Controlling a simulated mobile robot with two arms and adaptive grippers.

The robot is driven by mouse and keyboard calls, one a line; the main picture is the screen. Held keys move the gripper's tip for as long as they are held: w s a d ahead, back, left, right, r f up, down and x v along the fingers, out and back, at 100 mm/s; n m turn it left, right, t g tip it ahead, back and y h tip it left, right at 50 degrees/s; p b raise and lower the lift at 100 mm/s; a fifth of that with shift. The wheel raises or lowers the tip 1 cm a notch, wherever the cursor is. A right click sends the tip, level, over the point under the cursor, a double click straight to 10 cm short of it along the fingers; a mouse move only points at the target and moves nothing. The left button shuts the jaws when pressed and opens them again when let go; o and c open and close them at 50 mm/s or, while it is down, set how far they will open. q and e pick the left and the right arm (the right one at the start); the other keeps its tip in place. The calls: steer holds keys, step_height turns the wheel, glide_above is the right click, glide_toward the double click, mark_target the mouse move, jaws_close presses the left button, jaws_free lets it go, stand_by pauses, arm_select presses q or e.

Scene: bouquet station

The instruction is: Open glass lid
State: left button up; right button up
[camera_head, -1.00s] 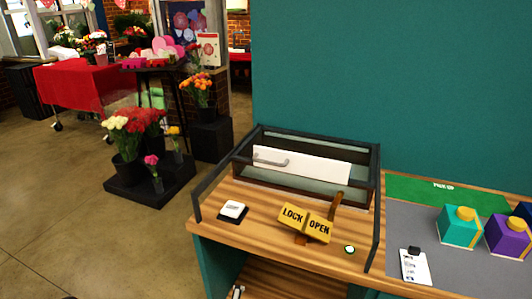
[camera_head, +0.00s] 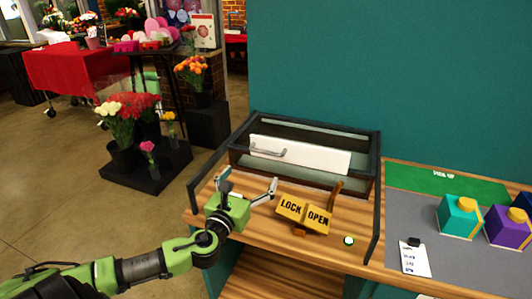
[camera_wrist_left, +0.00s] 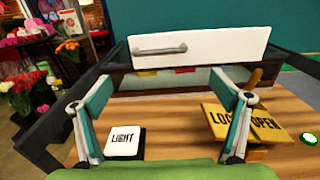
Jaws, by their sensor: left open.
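The dark-framed glass case (camera_head: 376,160) stands at the back of the wooden counter. Its lid looks down, with a white panel (camera_head: 325,158) that carries a grey bar handle (camera_head: 267,152). The panel and handle also show at the top of the left wrist view (camera_wrist_left: 215,46). My left gripper (camera_head: 248,181) is open and empty over the counter, in front of and apart from the handle. A yellow LOCK/OPEN sign (camera_head: 304,212) with a brown lever (camera_head: 335,192) is right of the gripper; the lever's upper end rises behind the OPEN side. My right gripper is not in view.
A white LIGHT switch (camera_wrist_left: 124,143) sits below the gripper, mostly hidden in the head view. A green-lit button (camera_head: 349,240) is right of the sign. Dark rails edge the counter. Teal (camera_head: 460,217) and purple (camera_head: 507,226) boxes stand on the right.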

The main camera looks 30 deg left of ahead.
mark_target(266, 153)
arm_select(q)
steer(key=p+x, duration=0.2)
steer(key=x, duration=1.1)
steer(key=shift+f, duration=0.1)
